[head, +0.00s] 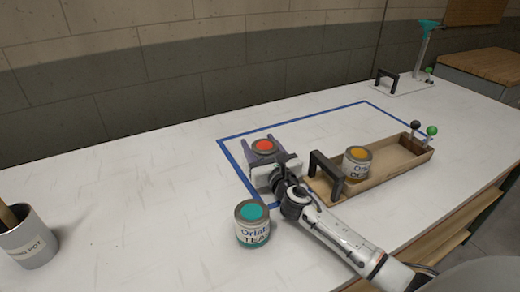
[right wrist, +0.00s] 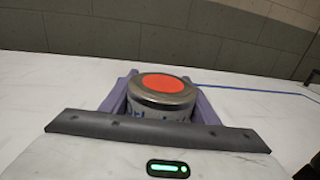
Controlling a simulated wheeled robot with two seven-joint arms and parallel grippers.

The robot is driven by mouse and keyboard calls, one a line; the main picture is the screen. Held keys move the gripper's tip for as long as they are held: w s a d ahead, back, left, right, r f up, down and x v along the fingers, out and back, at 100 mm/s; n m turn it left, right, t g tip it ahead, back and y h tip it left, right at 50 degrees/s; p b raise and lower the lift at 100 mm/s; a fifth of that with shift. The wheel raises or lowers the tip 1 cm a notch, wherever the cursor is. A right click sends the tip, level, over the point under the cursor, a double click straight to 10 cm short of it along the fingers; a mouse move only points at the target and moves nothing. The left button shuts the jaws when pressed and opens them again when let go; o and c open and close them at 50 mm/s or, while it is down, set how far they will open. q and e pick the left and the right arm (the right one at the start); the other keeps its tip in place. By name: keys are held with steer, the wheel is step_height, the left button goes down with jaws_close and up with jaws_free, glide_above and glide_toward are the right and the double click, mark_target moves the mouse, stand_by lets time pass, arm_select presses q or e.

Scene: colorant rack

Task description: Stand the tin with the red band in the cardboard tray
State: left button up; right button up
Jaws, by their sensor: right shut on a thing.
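A tin with an orange-red disc on its lid (head: 264,146) is between the fingers of my right gripper (head: 265,153). The gripper is shut on it, inside the blue tape outline. In the right wrist view the tin (right wrist: 163,88) looks upright between the purple fingers; most of its side and any band are hidden. I cannot tell whether its base touches the table. A long tan tray (head: 385,177) lies to the right of the gripper, with a yellow-lidded tin (head: 357,163) standing in it. My left gripper is not in view.
A teal-lidded tin (head: 252,224) stands near my right arm. A black handle (head: 326,176) rises at the tray's left end; black and green knobs (head: 431,131) are at its far end. A grey pot (head: 27,238) stands far left. The table's left middle is clear.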

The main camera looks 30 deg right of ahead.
steer(key=o, duration=1.2)
steer(key=shift+f, duration=0.15)
steer(key=shift+c, duration=0.2)
